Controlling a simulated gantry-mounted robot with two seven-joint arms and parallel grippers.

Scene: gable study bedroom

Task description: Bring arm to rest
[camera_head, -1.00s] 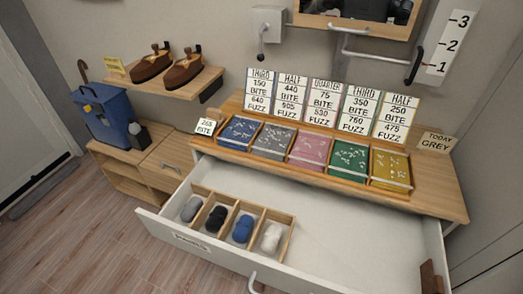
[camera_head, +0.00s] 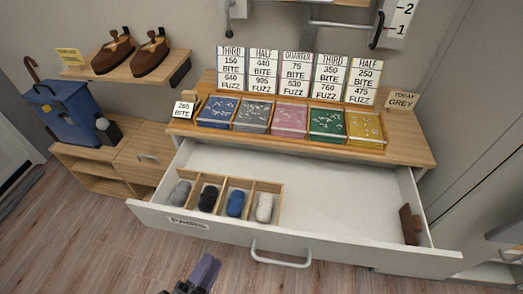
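My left gripper (camera_head: 205,270) shows only in part at the bottom edge of the head view, in front of the open drawer and over the floor. A purple-grey finger and a dark part beside it are visible. The rest is cut off, so I cannot tell whether it is open or shut. It appears apart from the drawer (camera_head: 335,190). My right gripper is not clearly in view.
The drawer stands pulled out with a handle (camera_head: 281,262) in front. It holds a divided wooden tray (camera_head: 250,184) with several wool-like pads and a brown block (camera_head: 410,225). Coloured sample boxes (camera_head: 290,119) line the desk (camera_head: 403,148). Wooden floor (camera_head: 95,240) is clear at left.

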